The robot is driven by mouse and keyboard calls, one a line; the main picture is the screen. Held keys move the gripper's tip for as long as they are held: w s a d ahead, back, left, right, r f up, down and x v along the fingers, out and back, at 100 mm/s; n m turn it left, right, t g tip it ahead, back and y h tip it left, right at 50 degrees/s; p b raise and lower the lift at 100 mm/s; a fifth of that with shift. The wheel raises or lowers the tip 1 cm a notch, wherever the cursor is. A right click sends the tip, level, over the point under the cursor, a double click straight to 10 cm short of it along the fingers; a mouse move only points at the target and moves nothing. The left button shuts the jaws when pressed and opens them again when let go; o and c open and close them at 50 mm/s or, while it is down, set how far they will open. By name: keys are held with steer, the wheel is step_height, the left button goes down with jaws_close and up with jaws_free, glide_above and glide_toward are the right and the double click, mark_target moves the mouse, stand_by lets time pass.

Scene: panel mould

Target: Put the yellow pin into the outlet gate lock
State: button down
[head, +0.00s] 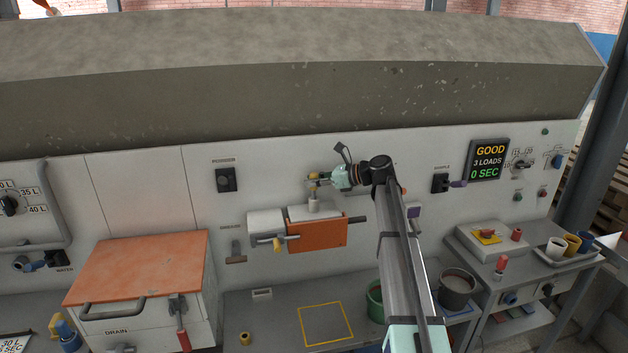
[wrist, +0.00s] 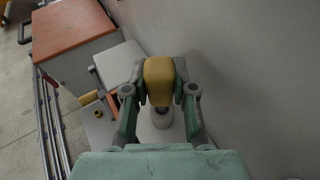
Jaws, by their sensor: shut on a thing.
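My gripper (head: 315,178) is shut on the yellow pin, whose yellow head (wrist: 159,80) shows between the fingers in the wrist view. In the head view, the held pin (head: 312,176) is small and partly covered by the fingers. A grey upright cylinder (head: 314,204), which looks like the lock, stands just below it on top of the outlet box. It also shows below the yellow head in the wrist view (wrist: 162,118). The outlet gate (head: 318,236) is an orange panel under that box. Whether the pin's lower end touches the cylinder cannot be told.
A yellow-ended handle (head: 278,244) sticks out left of the gate. The wall panel stands close behind my gripper. Below lie a yellow-outlined square (head: 326,323), a green bucket (head: 375,300) and a small yellow-brown piece (head: 245,338). An orange-topped box (head: 140,265) stands left.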

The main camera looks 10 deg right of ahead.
steer(key=shift+f, duration=0.95)
steer(key=shift+r, duration=0.15)
steer(key=shift+r+p, duration=1.55)
steer(key=shift+r, duration=0.25)
steer(key=shift+p, duration=1.05)
stand_by(0.9)
steer(key=shift+f+b, duration=0.35)
steer(key=shift+f, duration=1.6)
steer(key=c, duration=0.9)
jaws_free()
steer(key=shift+o, duration=0.2)
steer(key=shift+s, duration=0.1)
